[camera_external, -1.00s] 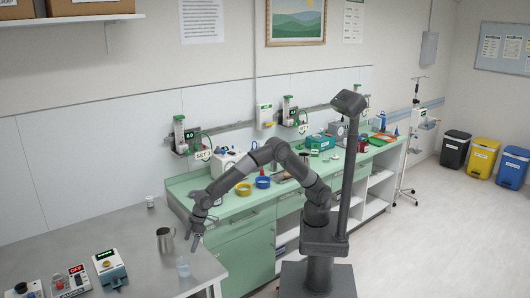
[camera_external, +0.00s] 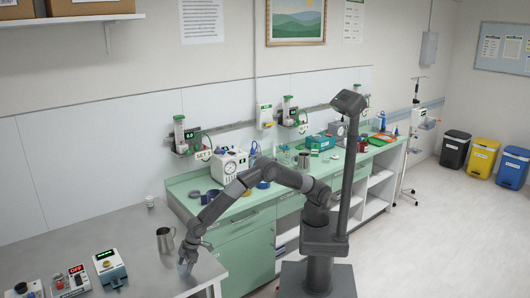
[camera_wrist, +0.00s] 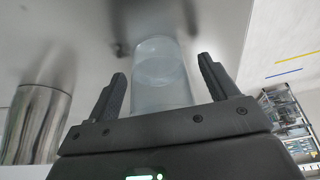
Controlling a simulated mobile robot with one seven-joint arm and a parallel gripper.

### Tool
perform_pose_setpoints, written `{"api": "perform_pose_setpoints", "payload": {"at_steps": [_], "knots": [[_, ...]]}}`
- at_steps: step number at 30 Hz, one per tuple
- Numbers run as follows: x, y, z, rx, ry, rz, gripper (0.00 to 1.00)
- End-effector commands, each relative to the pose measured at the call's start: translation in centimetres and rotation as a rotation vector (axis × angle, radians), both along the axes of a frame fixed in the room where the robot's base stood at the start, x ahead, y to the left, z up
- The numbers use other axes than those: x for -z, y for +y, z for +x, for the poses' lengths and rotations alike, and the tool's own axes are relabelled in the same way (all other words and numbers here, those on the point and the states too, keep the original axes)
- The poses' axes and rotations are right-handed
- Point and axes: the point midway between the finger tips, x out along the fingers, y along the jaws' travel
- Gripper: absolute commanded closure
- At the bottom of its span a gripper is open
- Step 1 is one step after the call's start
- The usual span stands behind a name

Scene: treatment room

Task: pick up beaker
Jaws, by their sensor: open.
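The beaker (camera_wrist: 160,75) is a clear, pale blue-grey glass cylinder standing on the grey steel counter. In the wrist view it is between the two fingers of my gripper (camera_wrist: 161,72), with a gap on each side. My gripper is open and empty. In the external view my gripper (camera_external: 186,264) is low at the right front part of the counter and mostly covers the beaker there.
A metal jug (camera_external: 165,240) stands close behind the beaker, and it also shows at left in the wrist view (camera_wrist: 38,122). A small white cup (camera_external: 150,202) is farther back. Several devices (camera_external: 110,267) sit at the counter's left.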

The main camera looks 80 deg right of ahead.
Motion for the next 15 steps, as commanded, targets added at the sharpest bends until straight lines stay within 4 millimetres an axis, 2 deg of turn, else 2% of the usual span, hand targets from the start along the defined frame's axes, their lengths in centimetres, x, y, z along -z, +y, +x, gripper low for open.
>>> {"api": "perform_pose_setpoints", "payload": {"at_steps": [3, 11, 15], "knots": [[0.84, 0.22, 0.34, 0.0, -0.001, 0.001, 0.21], [1.0, 0.24, 0.4, 0.001, -0.001, 0.001, 0.21], [0.99, 0.23, 0.39, 0.001, -0.001, 0.001, 0.32]]}}
